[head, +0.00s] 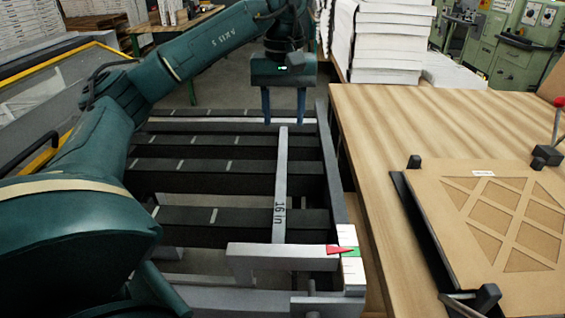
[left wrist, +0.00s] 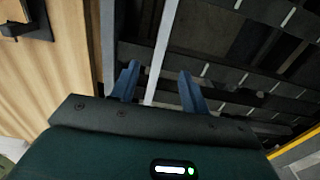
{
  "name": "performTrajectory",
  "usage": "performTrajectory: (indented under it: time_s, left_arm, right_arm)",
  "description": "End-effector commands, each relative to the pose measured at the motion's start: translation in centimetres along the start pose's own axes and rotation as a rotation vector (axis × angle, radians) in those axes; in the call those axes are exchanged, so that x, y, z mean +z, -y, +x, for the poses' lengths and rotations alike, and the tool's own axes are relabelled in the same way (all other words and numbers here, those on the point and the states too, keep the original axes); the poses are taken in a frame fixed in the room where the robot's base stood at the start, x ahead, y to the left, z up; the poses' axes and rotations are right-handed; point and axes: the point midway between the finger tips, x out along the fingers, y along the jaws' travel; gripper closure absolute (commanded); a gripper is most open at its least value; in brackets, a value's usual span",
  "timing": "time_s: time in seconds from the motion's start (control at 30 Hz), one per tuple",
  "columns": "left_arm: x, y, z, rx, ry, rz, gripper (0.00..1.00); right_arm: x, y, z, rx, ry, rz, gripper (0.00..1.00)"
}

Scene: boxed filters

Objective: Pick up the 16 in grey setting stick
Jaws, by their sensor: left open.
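The grey setting stick (head: 281,185), marked "16 in", lies lengthwise across the dark slats of a rack. Its near end is by a grey crossbar, and its far end is close below my left gripper. My left gripper (head: 284,108) is open, with its two blue fingers pointing down around the line of the stick's far end. In the left wrist view the stick (left wrist: 158,55) runs between the two fingers of the left gripper (left wrist: 157,75). I see no contact between fingers and stick. My right gripper is not in view.
The dark slatted rack (head: 230,180) carries small pale marks. A grey crossbar (head: 270,250) and a white scale with a red and green pointer (head: 350,250) are at its near right. A wooden table (head: 400,130) with a lattice board (head: 500,215) stands right. Paper stacks (head: 385,45) are behind.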

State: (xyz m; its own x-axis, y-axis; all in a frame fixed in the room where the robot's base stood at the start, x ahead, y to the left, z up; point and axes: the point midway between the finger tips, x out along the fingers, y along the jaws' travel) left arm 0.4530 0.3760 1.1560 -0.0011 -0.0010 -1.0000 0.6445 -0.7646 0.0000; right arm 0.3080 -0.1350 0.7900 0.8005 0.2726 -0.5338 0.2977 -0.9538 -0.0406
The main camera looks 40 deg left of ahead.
Motion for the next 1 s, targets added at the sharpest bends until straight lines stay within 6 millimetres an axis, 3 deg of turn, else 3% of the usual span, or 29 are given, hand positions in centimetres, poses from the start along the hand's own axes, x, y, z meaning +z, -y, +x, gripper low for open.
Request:
performTrajectory:
  time_s: [0.2, 0.4, 0.67, 1.0]
  left_arm:
    - [0.1, 0.0, 3.5, -0.003, 0.005, 0.001, 0.55]
    - [0.0, 0.1, 6.5, -0.004, 0.003, 0.000, 0.55]
    - [0.0, 0.1, 8.5, -0.003, 0.001, 0.000, 0.55]
    - [-0.2, 0.4, 12.9, -0.001, 0.001, 0.001, 0.55]
  right_arm:
    - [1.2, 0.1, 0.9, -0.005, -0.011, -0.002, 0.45]
    - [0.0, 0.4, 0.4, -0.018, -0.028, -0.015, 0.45]
    - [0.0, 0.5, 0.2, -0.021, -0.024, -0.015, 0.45]
    - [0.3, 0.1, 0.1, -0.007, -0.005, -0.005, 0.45]
